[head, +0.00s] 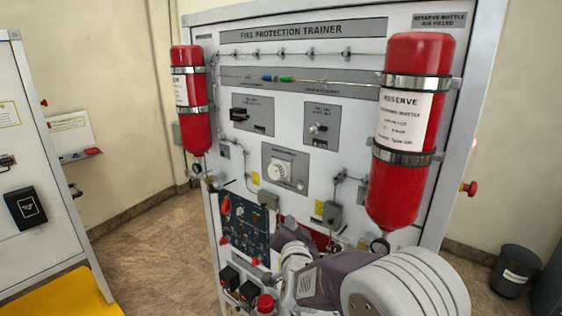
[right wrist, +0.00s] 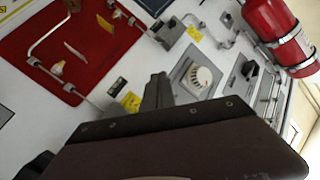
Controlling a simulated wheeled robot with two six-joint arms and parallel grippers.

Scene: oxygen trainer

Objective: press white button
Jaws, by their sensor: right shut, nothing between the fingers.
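The panel of the fire protection trainer (head: 345,75) stands in front of me. A white round piece with markings, like a dial or button (head: 280,170), sits on a grey square plate at its middle. The same white round piece shows in the right wrist view (right wrist: 197,79), beyond and right of the fingers. I cannot tell whether another white button is present. My right gripper (head: 283,232) is below the white piece, close to the panel, and partly hidden by my own wrist. In the right wrist view its fingers (right wrist: 158,88) are together and empty. My left gripper is out of view.
Red bottles (head: 408,135) (head: 189,105) stick out on the panel's right and left. A dark blue switch board (head: 245,225) with red knobs is left of my gripper. Pipes and a grey box (head: 332,214) lie nearby. A dark bin (head: 515,268) stands at the right.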

